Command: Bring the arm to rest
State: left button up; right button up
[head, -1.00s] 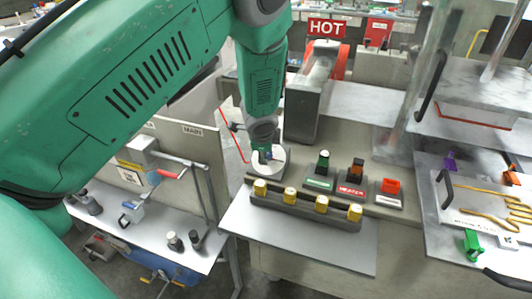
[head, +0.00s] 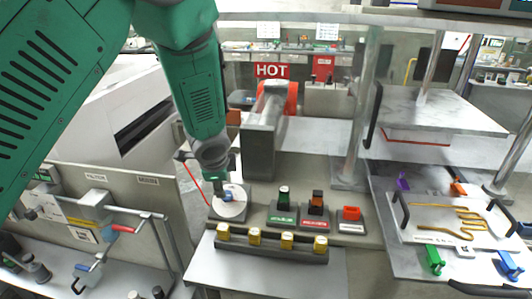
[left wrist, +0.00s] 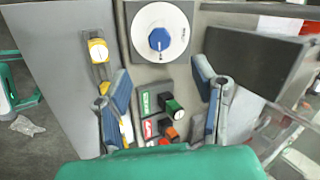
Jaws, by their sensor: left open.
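My left arm comes in from the upper left in the head view. Its gripper (head: 220,187) points down over the white dial (head: 236,209) with a blue knob (head: 227,197). The fingers look small and partly hidden there. In the left wrist view the gripper (left wrist: 163,90) is open, its two blue-grey fingers wide apart with nothing held between them. The white dial with its blue knob (left wrist: 159,39) lies ahead of the fingers there, apart from them. My right gripper is in neither view.
Green (head: 284,196), orange-black (head: 317,202) and red (head: 351,213) switches stand right of the dial. A rail with several yellow knobs (head: 255,236) lies in front. A grey post (head: 262,145) rises behind the dial. A metal press (head: 440,108) stands at right.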

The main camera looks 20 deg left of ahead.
pick_arm(q)
jog(key=s+d+f+n+g, duration=0.1)
jog(key=s+f, duration=0.3)
jog(key=f, duration=0.1)
jog(key=s+d+f+n+h, duration=0.1)
jog(key=s+f+n, duration=0.1)
jog(key=s+f, duration=0.2)
jog(key=s+d+f+n+g+h, duration=0.1)
jog(key=s+f+n, duration=0.1)
jog(key=s+f, duration=0.3)
jog(key=shift+s+d+f+g, duration=0.3)
jog(key=shift+s+d, duration=0.1)
jog(key=shift+s, duration=0.1)
jog(key=s+d+f+n+g, duration=0.1)
jog(key=s+f+n, duration=0.3)
jog(key=s, duration=0.7)
jog(key=s+d+f+n+g, duration=0.1)
jog(key=s+f+n+g, duration=0.15)
jog(key=s, duration=0.75)
notch_tip(320, 180, down, 13)
jog(key=w+d+t+b, duration=0.1)
jog(key=b, duration=1.1)
jog(key=shift+r+h, duration=0.15)
jog(key=shift+h, duration=0.15)
